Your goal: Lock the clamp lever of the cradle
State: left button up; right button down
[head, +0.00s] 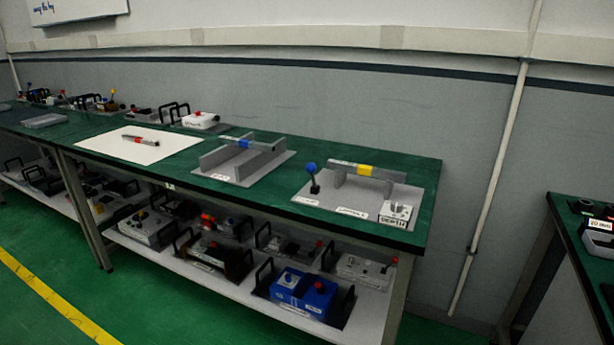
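A black clamp lever with a blue ball knob (310,168) stands roughly upright at the left end of a cradle on the green bench. The cradle has a grey base plate (328,199) with upright supports. A grey bar with a yellow band (364,170) lies across the supports. A small white box with a label (396,213) sits at the plate's front right. Labels on the plate are too small to read. Neither of my grippers is in view.
Left of the cradle is a grey holder (213,160) with a blue-banded bar. Further left, a red-banded bar (139,140) lies on a white sheet (170,145). Several devices crowd the bench's far left and lower shelf (150,249). Another bench (560,213) stands at right; green floor lies in front.

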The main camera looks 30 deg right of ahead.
aim_at(311, 168)
jog(key=i, duration=0.7)
jog(key=z, duration=0.75)
